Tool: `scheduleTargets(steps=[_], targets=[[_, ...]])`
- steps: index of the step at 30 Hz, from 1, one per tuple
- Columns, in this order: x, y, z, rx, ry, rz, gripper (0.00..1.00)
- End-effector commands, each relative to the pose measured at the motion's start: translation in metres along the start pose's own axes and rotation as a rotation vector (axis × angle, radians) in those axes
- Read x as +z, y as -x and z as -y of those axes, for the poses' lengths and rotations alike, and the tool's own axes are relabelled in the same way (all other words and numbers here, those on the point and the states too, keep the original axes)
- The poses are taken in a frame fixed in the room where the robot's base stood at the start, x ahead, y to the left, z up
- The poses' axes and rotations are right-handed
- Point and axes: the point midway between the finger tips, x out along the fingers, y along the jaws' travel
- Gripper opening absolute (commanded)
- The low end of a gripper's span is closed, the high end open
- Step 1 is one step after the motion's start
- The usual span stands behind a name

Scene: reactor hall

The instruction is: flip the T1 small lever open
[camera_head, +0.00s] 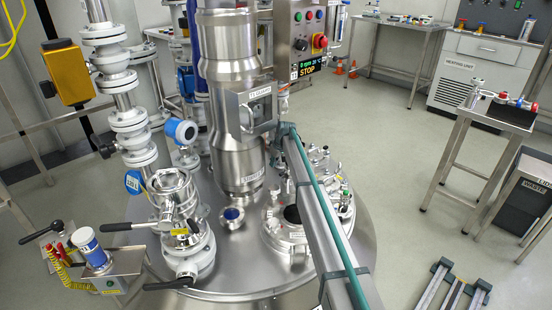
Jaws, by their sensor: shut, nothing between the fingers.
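The steel reactor lid (230,270) fills the middle, with several pipes and fittings on it. At its left, a white and steel valve stack (182,225) carries a long black-tipped lever (130,227) pointing left. A second, shorter black-handled lever (170,285) points left lower down on the stack. I cannot read a T1 mark on any lever, so I cannot tell which is the small one. I cannot make out my gripper.
A grey beam with a teal edge (325,215) crosses in front of the lid's right side. An open round port (290,215) lies beside it. A control panel (308,40) with a red button hangs above.

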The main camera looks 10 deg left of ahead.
Motion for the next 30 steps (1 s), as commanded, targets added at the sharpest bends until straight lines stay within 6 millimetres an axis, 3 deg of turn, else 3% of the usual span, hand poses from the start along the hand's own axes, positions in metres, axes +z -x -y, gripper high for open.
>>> scheduleTargets(steps=[2,6,11,30], targets=[[0.0,-0.019,-0.001,0.0,0.0,0.001,0.0],[0.026,-0.011,0.002,0.001,-0.002,-0.001,0.0],[0.038,-0.009,0.001,0.0,0.0,-0.001,0.0],[0.041,-0.006,0.001,-0.013,0.033,0.0,0.0]])
